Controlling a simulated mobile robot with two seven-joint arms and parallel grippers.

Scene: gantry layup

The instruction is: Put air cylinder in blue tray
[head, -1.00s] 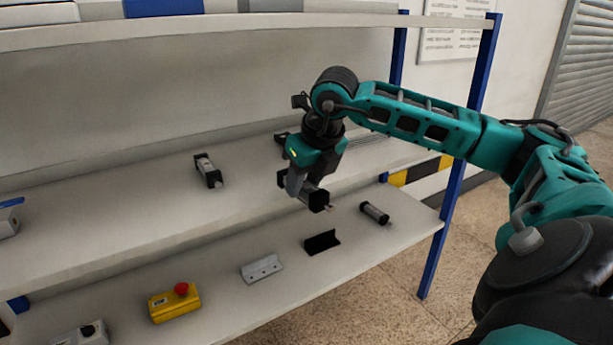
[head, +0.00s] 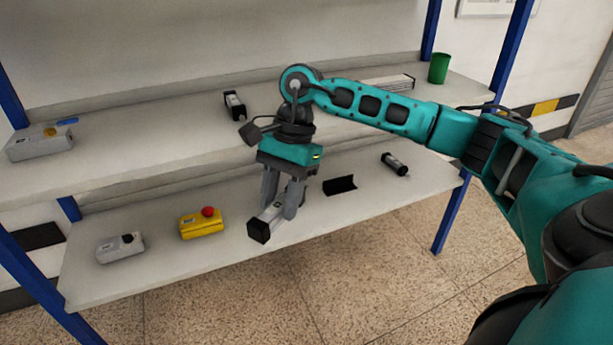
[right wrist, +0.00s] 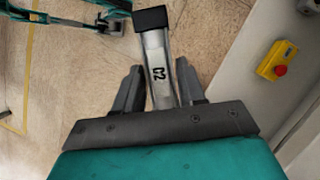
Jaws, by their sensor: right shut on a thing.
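My right gripper (head: 281,205) is shut on an air cylinder (head: 261,228), a silver body with black end caps. It holds the cylinder in front of the lower shelf, tilted with one black cap toward me. In the right wrist view the air cylinder (right wrist: 157,60) shows a "C2" label and sits between the fingers (right wrist: 160,90), with floor behind it. Another cylinder (head: 234,104) lies on the upper shelf, and a smaller one (head: 394,164) on the lower shelf at right. No blue tray shows now.
The lower shelf (head: 165,262) bears a yellow box with a red button (head: 201,224), a grey switch box (head: 120,247) and a black angle bracket (head: 340,185). A grey box (head: 40,143) and a green cup (head: 438,68) stand on the upper shelf. Blue posts (head: 485,105) frame the rack.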

